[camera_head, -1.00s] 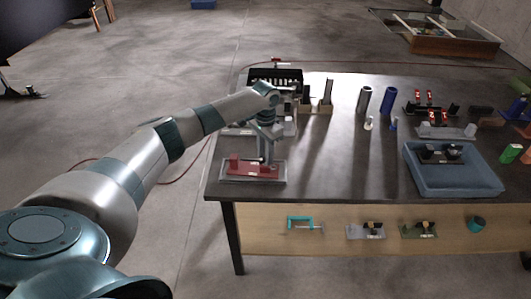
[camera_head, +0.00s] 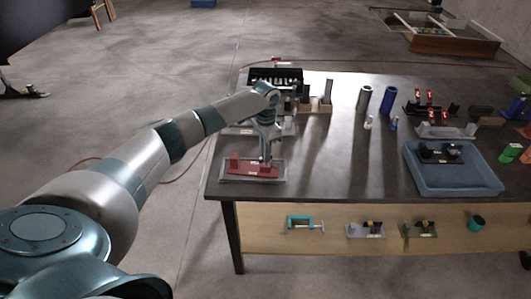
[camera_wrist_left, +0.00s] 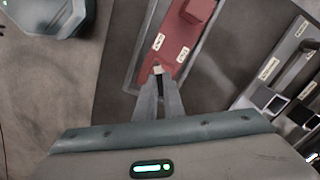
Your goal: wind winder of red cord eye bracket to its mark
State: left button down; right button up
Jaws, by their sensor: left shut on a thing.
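The red cord eye bracket (camera_head: 250,170) lies on a grey base plate at the table's front left corner. In the left wrist view its red base (camera_wrist_left: 168,48) carries a raised red block and two white labels. My left gripper (camera_head: 266,159) points down at the bracket's right part. In the left wrist view my left gripper (camera_wrist_left: 159,80) is shut on a small, pale-tipped piece, the winder (camera_wrist_left: 157,70), mostly hidden by the fingers. I cannot make out the winder's mark. My right gripper is not in view.
Behind the bracket stand a black rack (camera_head: 275,76) and upright holders. A blue tray (camera_head: 455,184) is at the right, with blue and grey cylinders (camera_head: 388,100) further back. The table's middle is largely clear. Below the tabletop, a wooden front (camera_head: 350,250) shows a turquoise clamp (camera_head: 305,223).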

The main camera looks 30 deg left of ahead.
pick_arm(q)
jog(key=m, duration=0.3)
jog(key=shift+m, duration=2)
jog(key=c, duration=1.9)
grip_release()
jog(key=shift+o, duration=0.2)
jog(key=shift+r, duration=0.1)
notch_tip(320, 180, up, 17)
jog(key=b, duration=0.5)
jog(key=shift+r, duration=0.15)
